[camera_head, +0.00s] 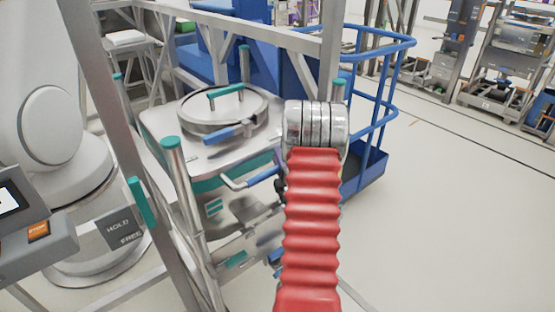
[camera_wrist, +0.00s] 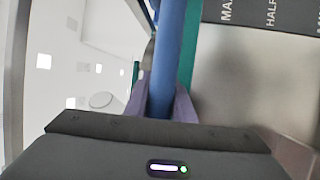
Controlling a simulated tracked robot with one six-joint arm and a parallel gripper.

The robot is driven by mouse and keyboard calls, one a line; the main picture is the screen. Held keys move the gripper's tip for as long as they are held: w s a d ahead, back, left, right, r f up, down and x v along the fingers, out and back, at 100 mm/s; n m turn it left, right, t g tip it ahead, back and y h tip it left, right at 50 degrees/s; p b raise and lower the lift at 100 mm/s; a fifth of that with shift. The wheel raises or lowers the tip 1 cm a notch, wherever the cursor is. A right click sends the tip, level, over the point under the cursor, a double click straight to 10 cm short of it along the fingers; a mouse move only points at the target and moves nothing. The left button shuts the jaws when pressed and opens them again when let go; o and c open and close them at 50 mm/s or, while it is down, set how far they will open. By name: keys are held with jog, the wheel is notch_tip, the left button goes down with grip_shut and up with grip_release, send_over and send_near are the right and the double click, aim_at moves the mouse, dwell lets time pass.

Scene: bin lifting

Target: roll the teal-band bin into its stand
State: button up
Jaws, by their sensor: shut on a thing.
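The teal-band bin (camera_head: 240,213) is a squarish steel container with a round lid (camera_head: 213,107) and a teal lid handle. A blue bar handle (camera_head: 250,180) sticks out from its near side. In the wrist view the blue bar (camera_wrist: 168,55) runs between the purple-grey fingers of my gripper (camera_wrist: 161,98), which is shut on it. The bin's teal band (camera_wrist: 190,45) and steel wall (camera_wrist: 235,85) are just right of the bar. In the head view my red-sleeved arm hides the gripper. Teal-capped posts (camera_head: 178,165) stand around the bin; I cannot tell how far it sits within the stand.
A slanted steel beam (camera_head: 105,90) crosses in front at left. A white machine (camera_head: 40,120) and a grey panel with a screen (camera_head: 30,225) are at far left. A blue railed platform (camera_head: 365,165) stands behind the bin. The floor at right (camera_head: 450,200) is clear.

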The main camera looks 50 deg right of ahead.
jog(key=shift+f, duration=0.15)
grip_shut()
jog(key=shift+w, duration=0.1)
jog(key=shift+w+d, duration=0.15)
jog(key=shift+w, duration=0.5)
jog(key=o, duration=0.9)
grip_release()
jog(key=shift+o, duration=0.2)
jog(key=shift+s, duration=0.1)
